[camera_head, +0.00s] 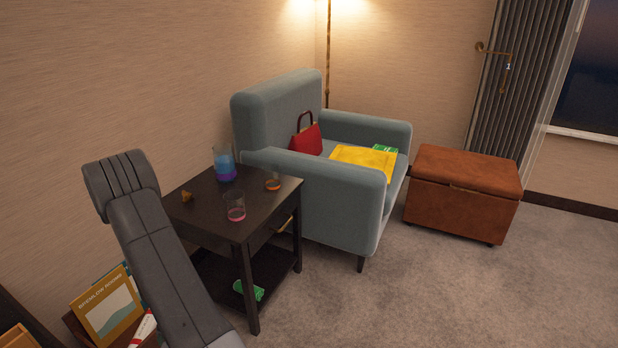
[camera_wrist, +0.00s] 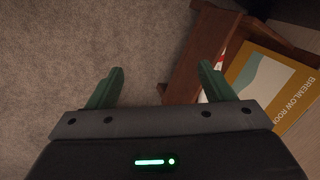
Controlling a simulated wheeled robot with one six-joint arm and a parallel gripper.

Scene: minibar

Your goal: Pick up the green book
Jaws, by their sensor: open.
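A small green item with white marks (camera_head: 385,149), possibly the green book, lies on the seat of the grey-blue armchair (camera_head: 270,110), partly hidden by a flat yellow item (camera_head: 363,160). Another green object (camera_head: 249,290) lies on the lower shelf of the dark side table (camera_head: 210,225); I cannot tell exactly what it is. In the wrist view my gripper (camera_wrist: 160,78) is open and empty, with carpet between its fingers and a wooden rack (camera_wrist: 188,55) close on the right. No green book shows clearly in the wrist view.
A yellow-covered book (camera_head: 106,305) stands in the rack at lower left; its cover also shows in the wrist view (camera_wrist: 262,80). Glasses stand on the side table. A red bag (camera_head: 306,140) sits on the armchair. A brown ottoman (camera_head: 460,195) stands to the right. Front carpet is clear.

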